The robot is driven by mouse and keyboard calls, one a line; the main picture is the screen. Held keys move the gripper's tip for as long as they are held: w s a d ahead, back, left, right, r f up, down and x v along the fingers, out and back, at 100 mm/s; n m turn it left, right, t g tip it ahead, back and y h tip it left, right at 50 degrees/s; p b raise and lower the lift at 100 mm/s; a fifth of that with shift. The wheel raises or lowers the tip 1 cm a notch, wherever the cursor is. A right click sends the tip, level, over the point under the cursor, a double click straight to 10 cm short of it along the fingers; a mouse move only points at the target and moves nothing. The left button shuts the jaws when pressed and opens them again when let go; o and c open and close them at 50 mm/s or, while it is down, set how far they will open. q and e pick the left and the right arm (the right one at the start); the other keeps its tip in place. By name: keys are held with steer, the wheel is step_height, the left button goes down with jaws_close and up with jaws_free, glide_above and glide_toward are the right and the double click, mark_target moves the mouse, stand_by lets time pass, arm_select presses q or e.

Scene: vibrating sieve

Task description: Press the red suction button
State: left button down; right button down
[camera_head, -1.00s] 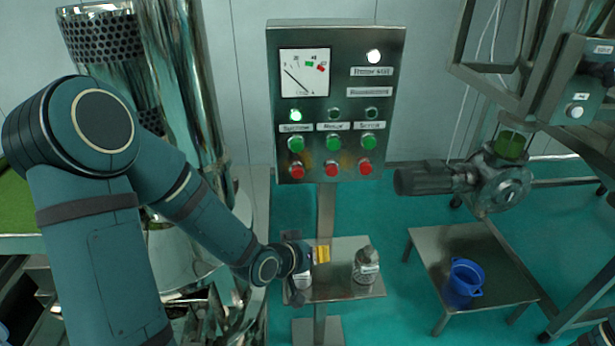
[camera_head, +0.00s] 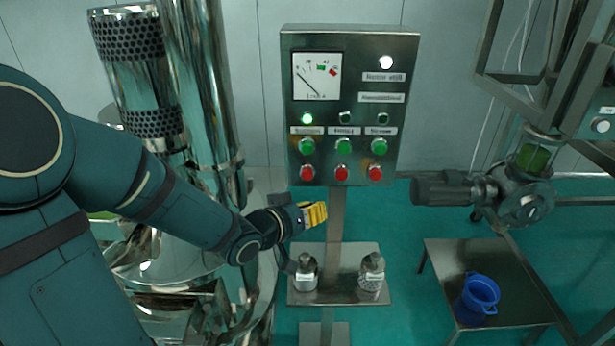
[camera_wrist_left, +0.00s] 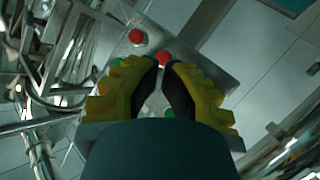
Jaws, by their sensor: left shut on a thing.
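The control panel (camera_head: 350,50) stands upright on a post and carries a row of green buttons above a row of red ones. The red button in its left column (camera_head: 307,173), under the label that seems to read suction, is clear of my gripper. My left gripper (camera_head: 318,213), with yellow fingers, is below and slightly right of that button. In the left wrist view its fingertips (camera_wrist_left: 163,62) are together, with no held object visible between them. Two red buttons (camera_wrist_left: 137,36) (camera_wrist_left: 162,58) show there beyond the tips; I cannot tell which columns they are. My right gripper is not in view.
A green lamp (camera_head: 307,118) is lit above the left column. Two bottles (camera_head: 306,272) (camera_head: 372,272) stand on the small shelf (camera_head: 340,296) below the panel. A motor unit (camera_head: 450,191) is at right, above a table (camera_head: 450,260) with a blue bucket (camera_head: 478,297).

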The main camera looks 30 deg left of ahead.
arm_select(q)
steer(key=shift+w+a+p, duration=0.25)
steer(key=shift+w+a, duration=0.5)
steer(key=shift+w, duration=0.5)
steer(key=shift+w+a+p, duration=0.25)
steer(key=shift+w+a, duration=0.5)
steer(key=shift+w, duration=0.45)
steer(key=shift+w+a+p, duration=0.25)
steer(key=shift+w+a, duration=0.5)
steer(key=shift+w, duration=0.5)
steer(key=shift+w, duration=0.1)
steer(key=shift+w+a, duration=0.25)
steer(key=shift+w+a+p, duration=0.25)
steer(key=shift+w+p, duration=0.2)
steer(key=shift+s, duration=0.1)
steer(key=shift+s+d, duration=0.5)
steer(key=shift+s, duration=0.2)
steer(key=shift+s+d+b, duration=0.2)
steer(key=shift+s+d, duration=0.25)
steer(key=shift+s, duration=0.25)
steer(key=shift+s+d+b, duration=0.2)
steer(key=shift+s+d, duration=0.2)
steer(key=shift+s, duration=0.35)
steer(key=shift+s+d+b, duration=0.2)
steer(key=shift+s+d, duration=0.25)
steer(key=shift+s, duration=0.25)
